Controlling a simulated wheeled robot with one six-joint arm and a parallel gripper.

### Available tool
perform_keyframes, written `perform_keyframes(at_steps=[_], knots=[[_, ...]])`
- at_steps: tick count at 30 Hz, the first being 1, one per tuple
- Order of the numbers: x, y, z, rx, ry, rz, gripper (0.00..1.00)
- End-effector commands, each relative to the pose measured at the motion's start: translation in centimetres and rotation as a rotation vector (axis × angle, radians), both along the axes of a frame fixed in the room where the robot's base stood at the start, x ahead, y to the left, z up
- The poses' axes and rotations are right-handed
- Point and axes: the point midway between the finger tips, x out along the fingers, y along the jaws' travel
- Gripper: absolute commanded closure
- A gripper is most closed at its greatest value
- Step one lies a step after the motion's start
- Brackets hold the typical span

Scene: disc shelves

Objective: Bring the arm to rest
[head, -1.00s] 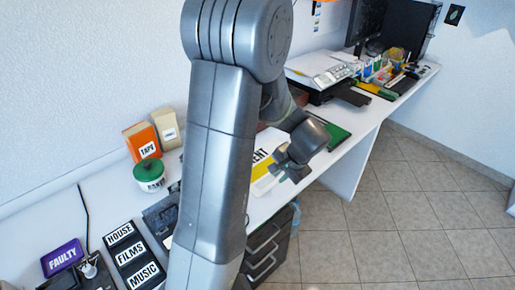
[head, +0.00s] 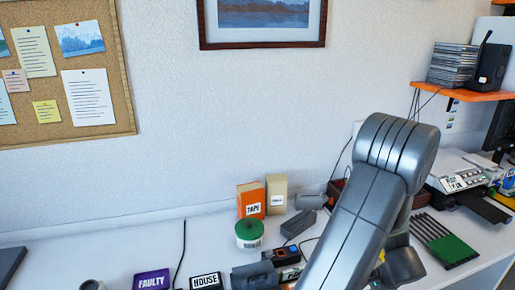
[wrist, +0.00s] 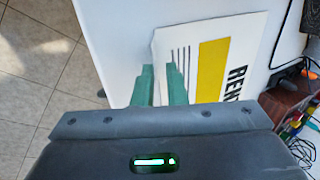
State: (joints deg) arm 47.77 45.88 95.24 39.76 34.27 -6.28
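My arm (head: 370,210) rises across the right of the head view, bent at its elbow. In the head view the fingers are hidden.
An orange TAPE box (head: 251,200), a beige box (head: 276,194), a green-lidded tub (head: 249,233), a purple FAULTY label (head: 151,280) and a HOUSE label (head: 206,281) are on the desk. An orange shelf (head: 470,94) is at upper right. Tiled floor (wrist: 40,60) lies beside the desk.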

Motion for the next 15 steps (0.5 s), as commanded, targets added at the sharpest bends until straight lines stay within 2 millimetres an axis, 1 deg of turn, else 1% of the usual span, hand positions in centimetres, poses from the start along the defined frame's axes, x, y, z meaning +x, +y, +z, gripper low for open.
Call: perform_keyframes(at_steps=[1,6,15], knots=[[0.00,0.02,0.33,0.000,0.000,0.001,0.88],[-0.04,0.05,0.74,0.002,0.001,0.000,0.88],[-0.05,0.04,0.70,0.002,0.002,0.000,0.88]])
